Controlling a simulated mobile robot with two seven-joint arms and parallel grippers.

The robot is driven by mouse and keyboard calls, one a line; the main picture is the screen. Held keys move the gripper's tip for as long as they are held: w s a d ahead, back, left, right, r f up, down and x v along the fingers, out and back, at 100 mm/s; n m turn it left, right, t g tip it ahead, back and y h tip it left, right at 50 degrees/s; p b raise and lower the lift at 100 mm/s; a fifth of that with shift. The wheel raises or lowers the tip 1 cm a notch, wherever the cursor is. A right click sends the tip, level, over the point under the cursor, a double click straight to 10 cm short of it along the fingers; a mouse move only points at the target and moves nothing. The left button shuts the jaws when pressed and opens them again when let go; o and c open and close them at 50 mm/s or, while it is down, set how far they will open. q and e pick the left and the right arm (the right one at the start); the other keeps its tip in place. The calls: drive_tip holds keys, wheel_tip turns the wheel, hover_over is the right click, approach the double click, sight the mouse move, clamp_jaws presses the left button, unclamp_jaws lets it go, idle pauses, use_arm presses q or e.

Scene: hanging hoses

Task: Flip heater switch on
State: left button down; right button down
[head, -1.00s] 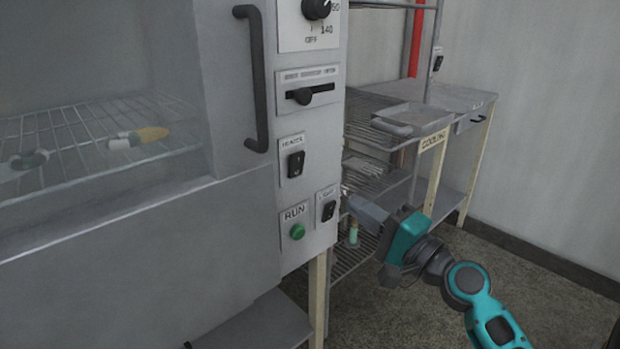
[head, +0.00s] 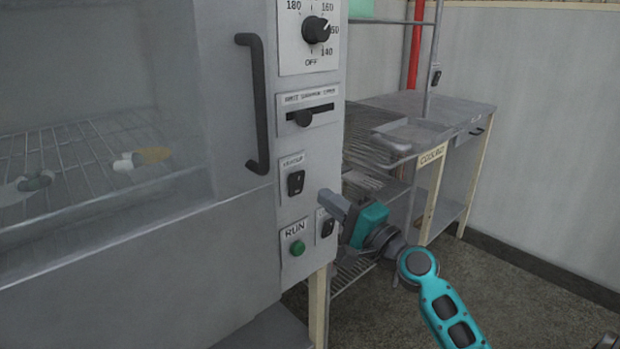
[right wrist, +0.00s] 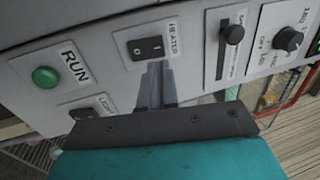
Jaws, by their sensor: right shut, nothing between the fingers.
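The heater switch (head: 295,183) is a black rocker on a white plate on the grey oven's front panel, above the RUN button. In the right wrist view the heater switch (right wrist: 146,48) shows just beyond my fingertips, with its HEATER label beside it. My right gripper (head: 328,197) is shut and empty, just right of the switch and a little below it in the head view. In the wrist view the right fingertips (right wrist: 155,70) point at the switch; I cannot tell whether they touch it. My left gripper is not in view.
The green RUN button (head: 298,248) and the light switch (head: 326,226) sit below. A slider (head: 304,118) and a dial (head: 316,31) are above. The oven door handle (head: 257,105) stands out at left. A cooling table (head: 430,110) stands behind my right arm.

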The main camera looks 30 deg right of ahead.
sight(299, 177)
drive_tip(key=shift+p+x, duration=0.35)
drive_tip(key=shift+x, duration=2.65)
